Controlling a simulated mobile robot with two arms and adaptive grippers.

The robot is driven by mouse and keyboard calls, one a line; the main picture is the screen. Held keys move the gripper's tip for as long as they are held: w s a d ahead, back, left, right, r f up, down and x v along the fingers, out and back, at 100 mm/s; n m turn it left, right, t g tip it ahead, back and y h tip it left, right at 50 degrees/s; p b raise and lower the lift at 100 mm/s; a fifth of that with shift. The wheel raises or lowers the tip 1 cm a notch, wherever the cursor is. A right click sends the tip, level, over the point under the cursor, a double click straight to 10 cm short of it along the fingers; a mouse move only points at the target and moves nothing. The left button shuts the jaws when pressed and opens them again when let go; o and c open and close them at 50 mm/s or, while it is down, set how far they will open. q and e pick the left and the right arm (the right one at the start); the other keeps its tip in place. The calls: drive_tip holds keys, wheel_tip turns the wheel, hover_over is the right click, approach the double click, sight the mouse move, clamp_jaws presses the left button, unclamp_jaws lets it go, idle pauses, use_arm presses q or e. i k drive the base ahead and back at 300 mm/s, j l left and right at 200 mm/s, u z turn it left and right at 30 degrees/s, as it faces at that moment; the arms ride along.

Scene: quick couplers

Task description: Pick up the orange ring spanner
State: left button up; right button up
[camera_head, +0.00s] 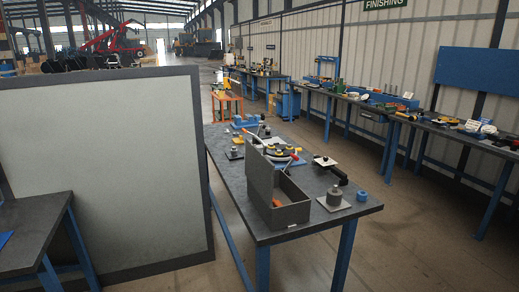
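I cannot clearly make out an orange ring spanner in the head view. The blue-legged workbench (336,222) in the middle carries a grey open box (292,213) with a tall raised side. A small red-orange piece (276,203) shows at the box's left end; it is too small to identify. Behind the box are a round fixture and a thin red-tipped handle (285,137). The box's raised side hides part of the bench top. Neither of my grippers is in view.
A grey cylinder on a light plate (334,198) and blue rings (362,196) sit at the bench's right front. A black-handled tool (337,174) lies behind them. A large framed panel (100,170) stands at left. Open floor (420,235) lies to the right, before the wall benches.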

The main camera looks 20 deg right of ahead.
sight(277, 203)
drive_tip(key=i+z, duration=0.45)
drive_tip(key=i, duration=0.9)
